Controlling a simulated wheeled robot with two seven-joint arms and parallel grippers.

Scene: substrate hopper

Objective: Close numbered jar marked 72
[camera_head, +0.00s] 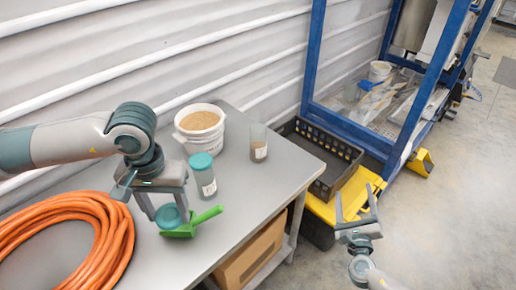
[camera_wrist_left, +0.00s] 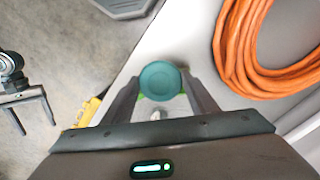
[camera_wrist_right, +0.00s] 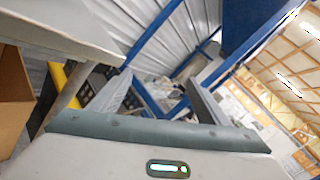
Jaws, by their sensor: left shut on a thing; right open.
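My left gripper (camera_head: 171,210) is shut on a round teal lid (camera_head: 168,217), held low over the near part of the grey table. The lid also shows between the fingers in the left wrist view (camera_wrist_left: 160,80). An open clear jar (camera_head: 258,147) with a white label stands upright near the far right table edge; no lid is on it. Another jar (camera_head: 206,179) stands left of it, with a teal lid on top and a label. The label numbers are too small to read. My right gripper (camera_head: 356,207) is open and empty, off the table to the right.
A green scoop (camera_head: 205,217) lies by the held lid. A white bucket (camera_head: 200,137) of brown substrate stands behind the lidded jar. An orange hose (camera_head: 100,225) covers the table's left. A black crate (camera_head: 342,150) and blue frame (camera_head: 312,50) stand right of the table (camera_head: 240,205).

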